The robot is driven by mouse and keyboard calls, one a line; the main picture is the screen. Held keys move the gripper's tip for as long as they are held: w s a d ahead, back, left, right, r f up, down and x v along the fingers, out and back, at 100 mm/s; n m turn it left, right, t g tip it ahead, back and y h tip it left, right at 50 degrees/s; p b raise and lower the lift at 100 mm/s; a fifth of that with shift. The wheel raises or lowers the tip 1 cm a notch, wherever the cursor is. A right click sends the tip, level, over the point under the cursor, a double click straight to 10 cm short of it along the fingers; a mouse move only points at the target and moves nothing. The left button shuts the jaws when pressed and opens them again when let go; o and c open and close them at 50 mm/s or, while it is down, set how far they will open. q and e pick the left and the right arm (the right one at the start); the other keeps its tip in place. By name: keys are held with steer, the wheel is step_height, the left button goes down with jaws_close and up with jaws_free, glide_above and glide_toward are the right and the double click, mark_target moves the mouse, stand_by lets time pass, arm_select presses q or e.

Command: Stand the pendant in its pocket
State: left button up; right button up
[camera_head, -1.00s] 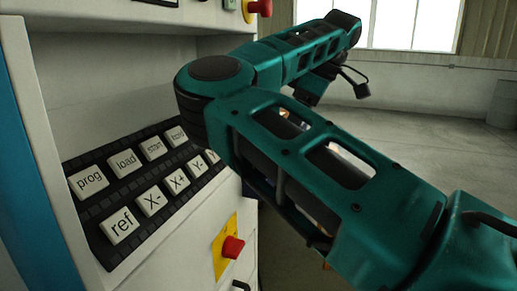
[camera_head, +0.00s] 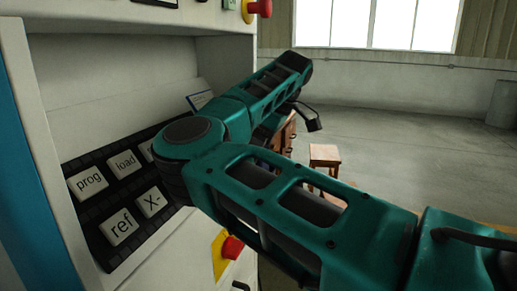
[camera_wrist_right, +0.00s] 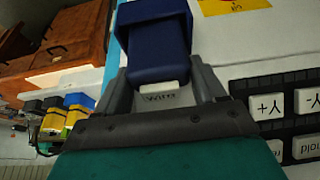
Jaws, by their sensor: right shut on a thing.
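My right gripper (camera_wrist_right: 163,98) shows in the right wrist view, its grey fingers shut on a dark blue body with a white lettered patch at its near end. I take this to be the pendant (camera_wrist_right: 160,45); its far end has a wider blue part, and I cannot tell whether that belongs to it or to a pocket. The lettering is too small to read surely. In the head view my right arm crosses the picture, and its gripper and the pendant cannot be made out. No pocket can be told for certain. My left gripper is not in view.
The white machine has a black key panel (camera_head: 100,250) with white keys, beside my arm's elbow. A red stop button (camera_head: 232,247) on a yellow plate is below. A wooden stool (camera_head: 324,156) stands behind my arm. Open floor (camera_head: 420,150) lies to the right.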

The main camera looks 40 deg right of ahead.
steer(key=shift+f, duration=0.1)
steer(key=o, duration=1.7)
steer(key=shift+o, duration=0.2)
steer(key=shift+r, duration=0.3)
steer(key=p+v, duration=0.1)
steer(key=v, duration=1)
steer(key=shift+s+r, duration=0.25)
steer(key=shift+r, duration=0.1)
